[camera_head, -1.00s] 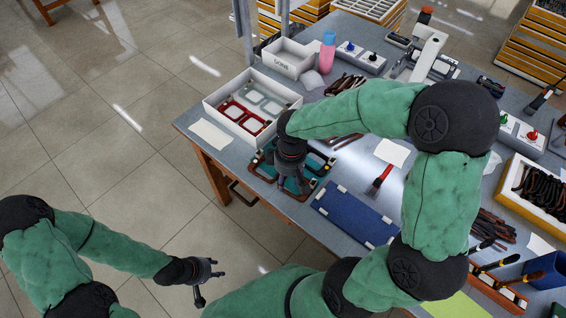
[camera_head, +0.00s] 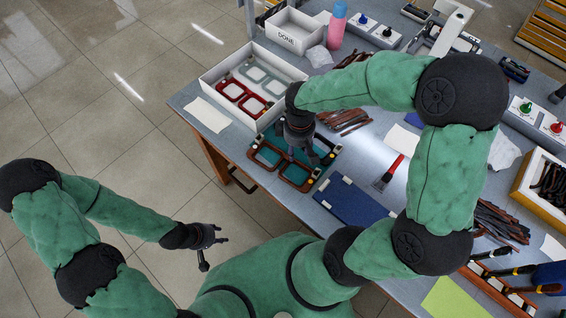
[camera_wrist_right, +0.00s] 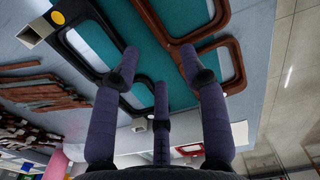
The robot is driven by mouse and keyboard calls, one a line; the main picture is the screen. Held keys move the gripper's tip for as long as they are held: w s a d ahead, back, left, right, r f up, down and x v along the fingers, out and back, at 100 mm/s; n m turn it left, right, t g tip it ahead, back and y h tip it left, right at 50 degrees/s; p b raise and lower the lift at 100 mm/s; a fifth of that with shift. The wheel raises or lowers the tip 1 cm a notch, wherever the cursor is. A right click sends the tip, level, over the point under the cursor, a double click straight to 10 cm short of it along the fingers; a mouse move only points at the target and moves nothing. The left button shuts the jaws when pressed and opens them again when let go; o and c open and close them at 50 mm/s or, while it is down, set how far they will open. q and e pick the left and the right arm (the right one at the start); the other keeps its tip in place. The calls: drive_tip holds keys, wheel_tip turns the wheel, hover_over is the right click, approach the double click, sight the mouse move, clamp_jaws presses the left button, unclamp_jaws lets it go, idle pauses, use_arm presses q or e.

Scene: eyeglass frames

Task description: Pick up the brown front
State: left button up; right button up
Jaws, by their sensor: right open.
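The brown front (camera_head: 266,163), a two-lens eyeglass frame, lies flat on a teal mat near the table's front-left edge. It also shows in the right wrist view (camera_wrist_right: 238,62), where the fingers hide part of it. A dark front (camera_wrist_right: 82,62) lies beside it on the same mat. My right gripper (camera_head: 304,157) points down over the mat, between the two fronts. Its fingers (camera_wrist_right: 158,66) are spread and hold nothing; whether a fingertip touches the brown front I cannot tell. My left gripper (camera_head: 214,253) is open and empty, off the table at the lower left.
A white tray (camera_head: 215,78) with red and pale fronts stands behind the mat. A box marked DONE (camera_head: 287,41) is further back. A blue mat (camera_head: 349,202), a red-handled brush (camera_head: 390,170) and brown strips (camera_head: 343,121) lie to the right. The floor is clear at left.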

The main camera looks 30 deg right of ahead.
sight(297, 159)
wheel_tip(297, 159, down, 5)
drive_tip(key=shift+r+b, duration=0.2)
drive_tip(key=shift+b, duration=0.95)
drive_tip(key=shift+c, duration=0.3)
clamp_jaws()
drive_tip(key=shift+r, duration=0.15)
